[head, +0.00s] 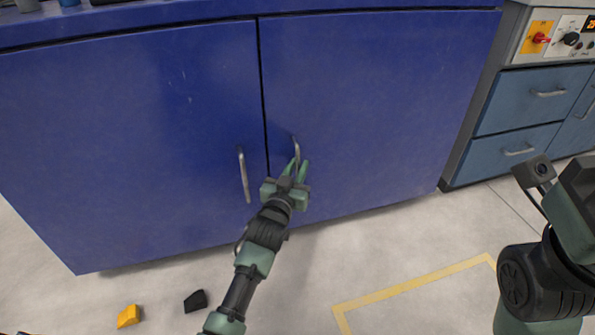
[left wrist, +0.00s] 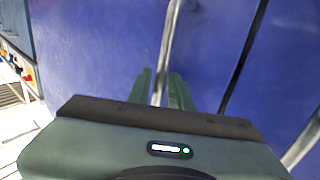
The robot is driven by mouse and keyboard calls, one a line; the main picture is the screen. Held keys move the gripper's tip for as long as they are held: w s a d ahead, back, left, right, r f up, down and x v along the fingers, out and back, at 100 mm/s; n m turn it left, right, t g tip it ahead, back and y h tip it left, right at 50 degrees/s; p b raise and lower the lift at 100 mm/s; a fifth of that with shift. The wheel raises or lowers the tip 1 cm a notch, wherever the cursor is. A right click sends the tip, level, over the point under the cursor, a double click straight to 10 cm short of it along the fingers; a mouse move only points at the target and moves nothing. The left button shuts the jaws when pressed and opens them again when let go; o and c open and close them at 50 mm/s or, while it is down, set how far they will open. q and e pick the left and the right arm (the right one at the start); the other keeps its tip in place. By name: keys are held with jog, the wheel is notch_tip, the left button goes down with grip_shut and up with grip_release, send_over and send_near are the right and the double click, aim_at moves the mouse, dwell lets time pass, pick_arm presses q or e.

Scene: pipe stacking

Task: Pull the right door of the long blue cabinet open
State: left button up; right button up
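The long blue cabinet has a left door (head: 130,130) and a right door (head: 375,105), both closed with a thin dark seam between them. The right door's metal bar handle (head: 296,150) stands upright near the seam. My left gripper (head: 296,170) is at the lower part of this handle. In the left wrist view its two green fingers (left wrist: 161,88) are apart, with the handle (left wrist: 168,45) running down between them. The gap looks wider than the bar, so the fingers do not look closed on it.
The left door's handle (head: 244,175) is close to the left of my gripper. An orange block (head: 128,316) and a black block (head: 195,300) lie on the floor. Yellow tape (head: 410,285) marks the floor. Blue-grey drawers (head: 530,98) stand at right.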

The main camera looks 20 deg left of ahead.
pick_arm(q)
grip_shut()
dwell(1.4)
